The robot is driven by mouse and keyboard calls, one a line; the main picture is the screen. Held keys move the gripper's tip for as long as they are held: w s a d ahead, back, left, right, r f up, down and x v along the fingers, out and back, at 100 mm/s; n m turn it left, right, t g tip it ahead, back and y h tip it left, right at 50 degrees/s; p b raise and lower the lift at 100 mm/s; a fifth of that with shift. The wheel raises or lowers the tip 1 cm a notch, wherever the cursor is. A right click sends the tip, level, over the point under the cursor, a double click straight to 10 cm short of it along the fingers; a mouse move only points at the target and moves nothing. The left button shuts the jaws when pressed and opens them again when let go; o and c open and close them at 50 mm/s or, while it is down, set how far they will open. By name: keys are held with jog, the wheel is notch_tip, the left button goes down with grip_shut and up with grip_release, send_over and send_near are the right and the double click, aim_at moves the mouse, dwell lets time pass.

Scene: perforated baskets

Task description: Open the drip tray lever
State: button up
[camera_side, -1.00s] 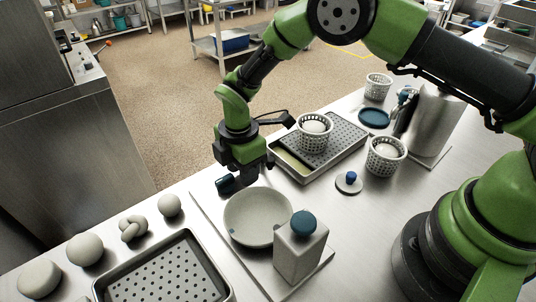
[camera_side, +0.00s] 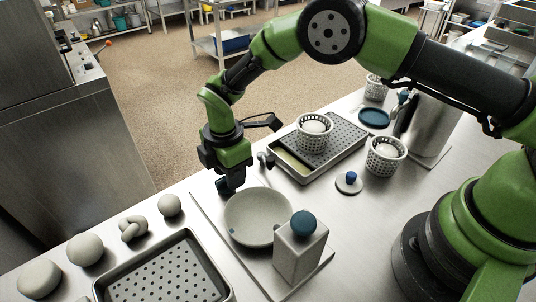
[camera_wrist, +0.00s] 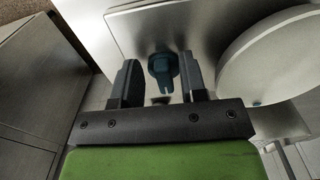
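A blue lever-shaped handle (camera_wrist: 163,66) with a round base is mounted on the steel plate (camera_wrist: 130,20) beside the bowl. In the wrist view it lies between the two dark fingers of my gripper (camera_wrist: 160,76), with gaps on both sides. My gripper is open. In the side view my gripper (camera_side: 228,186) is low at the plate's far left edge and mostly hides the handle. The perforated drip tray (camera_side: 345,143) lies behind and right of my gripper. A small grey curved fitting (camera_side: 265,159) shows at its near left corner.
A pale shallow bowl (camera_side: 258,218) and a grey bottle with a blue cap (camera_side: 300,250) stand on the plate, close to my gripper. One white basket (camera_side: 314,132) stands on the drip tray, another (camera_side: 385,157) to its right.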

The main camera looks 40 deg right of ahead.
jog(key=shift+a, duration=0.1)
jog(key=shift+w+a, duration=0.3)
jog(key=shift+a, duration=0.3)
dwell(0.3)
jog(key=shift+w+a, duration=0.3)
jog(key=shift+a, duration=0.4)
